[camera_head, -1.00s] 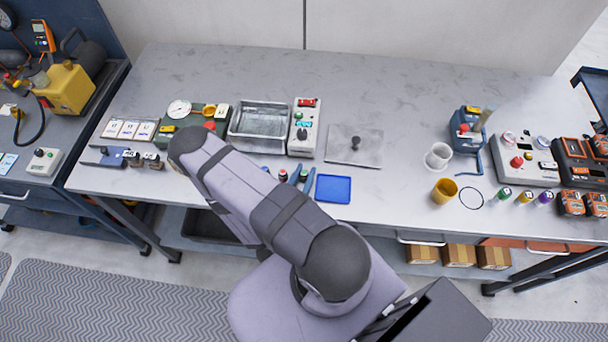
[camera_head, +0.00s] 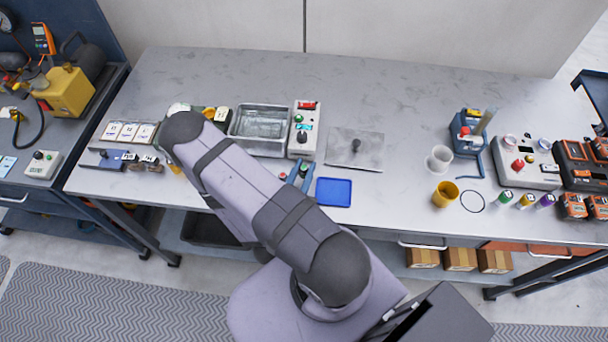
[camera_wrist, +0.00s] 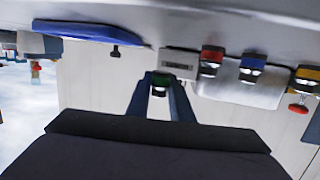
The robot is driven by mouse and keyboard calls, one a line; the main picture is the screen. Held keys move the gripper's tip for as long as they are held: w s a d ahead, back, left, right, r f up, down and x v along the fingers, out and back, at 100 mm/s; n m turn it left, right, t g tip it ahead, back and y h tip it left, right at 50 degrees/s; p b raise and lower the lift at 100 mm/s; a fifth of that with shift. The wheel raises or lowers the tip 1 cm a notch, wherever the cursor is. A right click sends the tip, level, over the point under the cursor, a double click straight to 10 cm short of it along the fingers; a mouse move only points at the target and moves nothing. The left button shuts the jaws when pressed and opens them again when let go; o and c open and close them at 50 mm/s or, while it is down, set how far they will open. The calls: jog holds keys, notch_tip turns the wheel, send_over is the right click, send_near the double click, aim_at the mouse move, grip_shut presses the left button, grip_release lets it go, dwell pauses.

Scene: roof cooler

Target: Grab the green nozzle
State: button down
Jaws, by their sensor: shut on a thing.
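The green nozzle (camera_wrist: 162,78) shows in the wrist view as a small piece with a green band and a dark part. It sits between the fingertips of my gripper (camera_wrist: 161,84), which is shut on it. Only part of the nozzle is visible between the fingers.
In the wrist view, red (camera_wrist: 212,58), blue (camera_wrist: 253,66) and yellow (camera_wrist: 306,76) banded pieces are to the right of the fingers. In the head view, a metal tray (camera_head: 259,130) and blue mat (camera_head: 333,192) lie on the bench.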

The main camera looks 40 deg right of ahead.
aim_at(304, 167)
notch_tip(304, 167, up, 5)
jog(key=shift+f+p, duration=0.2)
jog(key=shift+p, duration=0.6)
jog(key=shift+r+p, duration=0.65)
jog(key=shift+p, duration=0.1)
